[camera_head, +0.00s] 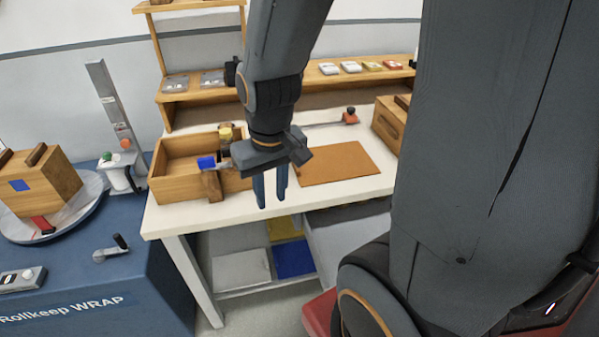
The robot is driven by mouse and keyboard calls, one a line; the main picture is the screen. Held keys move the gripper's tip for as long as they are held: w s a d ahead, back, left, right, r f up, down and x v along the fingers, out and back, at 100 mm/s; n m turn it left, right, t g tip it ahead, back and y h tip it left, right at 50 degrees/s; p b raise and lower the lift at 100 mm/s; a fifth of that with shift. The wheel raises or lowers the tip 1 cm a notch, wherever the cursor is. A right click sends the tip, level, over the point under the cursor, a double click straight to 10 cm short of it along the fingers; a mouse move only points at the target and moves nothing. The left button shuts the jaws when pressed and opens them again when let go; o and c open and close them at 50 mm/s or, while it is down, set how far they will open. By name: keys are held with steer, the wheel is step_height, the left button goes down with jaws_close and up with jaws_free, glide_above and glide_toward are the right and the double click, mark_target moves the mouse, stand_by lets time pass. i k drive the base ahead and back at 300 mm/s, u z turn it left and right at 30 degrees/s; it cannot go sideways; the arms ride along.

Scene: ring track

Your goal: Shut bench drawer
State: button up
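A light wooden drawer (172,189) with an open top stands pulled out at the left end of the white bench (330,194). My arm hides the drawer's right rear part.
An orange-brown mat (338,163) lies on the bench, with a wooden box (390,122) at the right. A shelf with small items (350,67) runs behind. A blue wrap machine (130,285) stands left. Trays (293,259) fill the lower shelf.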

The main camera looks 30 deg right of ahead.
mark_target(331, 233)
steer(key=z, duration=2.75)
steer(key=k, duration=0.9)
steer(key=u, duration=0.35)
steer(key=i, duration=0.35)
steer(key=u, duration=0.05)
